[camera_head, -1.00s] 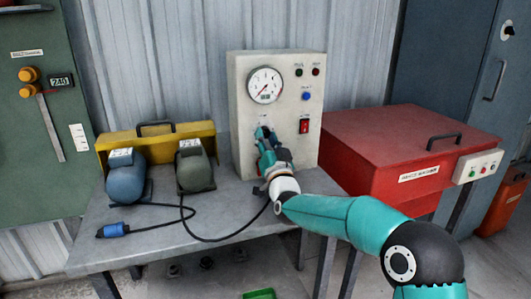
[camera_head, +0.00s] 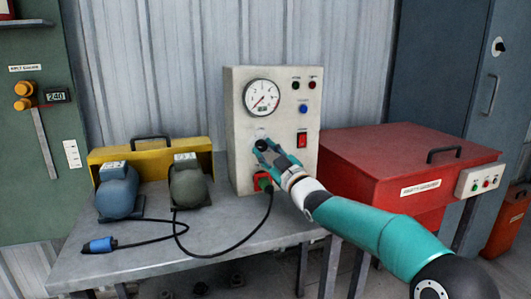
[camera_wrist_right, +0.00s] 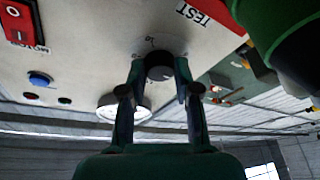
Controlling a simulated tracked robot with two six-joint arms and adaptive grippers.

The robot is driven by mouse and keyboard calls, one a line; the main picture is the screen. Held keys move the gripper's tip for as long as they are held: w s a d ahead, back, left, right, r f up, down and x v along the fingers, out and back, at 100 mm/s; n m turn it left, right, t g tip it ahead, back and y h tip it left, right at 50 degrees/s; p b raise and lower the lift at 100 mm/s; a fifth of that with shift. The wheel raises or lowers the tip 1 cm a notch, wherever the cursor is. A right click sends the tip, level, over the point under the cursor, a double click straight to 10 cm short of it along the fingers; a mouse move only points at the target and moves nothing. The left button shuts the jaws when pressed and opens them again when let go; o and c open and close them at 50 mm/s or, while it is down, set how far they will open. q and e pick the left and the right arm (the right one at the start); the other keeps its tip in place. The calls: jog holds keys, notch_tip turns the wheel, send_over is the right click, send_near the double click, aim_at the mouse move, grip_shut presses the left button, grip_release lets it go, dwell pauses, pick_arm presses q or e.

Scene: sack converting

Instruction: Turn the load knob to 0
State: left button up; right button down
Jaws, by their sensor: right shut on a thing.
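The load knob (camera_wrist_right: 158,66) is a round, dark knob on the front of a pale panel box (camera_head: 235,120), below the dial gauge. In the right wrist view it sits between my two fingertips, with a light scale around it; the pointer and numbers are too small to read. My right gripper (camera_head: 264,147) reaches the panel from the lower right and is shut on the knob, hiding part of it in the head view. My left gripper is not in view.
The panel carries a gauge (camera_head: 262,98), a blue button (camera_head: 303,109), a red switch (camera_head: 302,140) and a red socket with a green plug (camera_head: 264,182) below the knob. Two motors (camera_head: 118,192) stand left on the grey table (camera_head: 150,262). A red cabinet (camera_head: 375,175) stands right.

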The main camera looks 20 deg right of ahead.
jog(key=n+g+p, duration=0.1)
jog(key=n+p, duration=0.1)
jog(key=n, duration=0.1)
jog(key=n+y+p, duration=0.1)
jog(key=n+p, duration=0.1)
jog(key=n, duration=0.1)
jog(key=shift+d+r+n+g, duration=0.1)
jog(key=shift+r+n+g, duration=0.1)
jog(key=shift+n+g, duration=0.15)
jog(key=n+g+p, duration=0.1)
jog(key=n+p, duration=0.1)
jog(key=n, duration=0.1)
jog(key=shift+y, duration=0.3)
jog(key=shift+f+n+g+p, duration=0.15)
jog(key=shift+n+g+p, duration=0.25)
jog(key=shift+n, duration=0.15)
jog(key=c, duration=0.8)
grip_release()
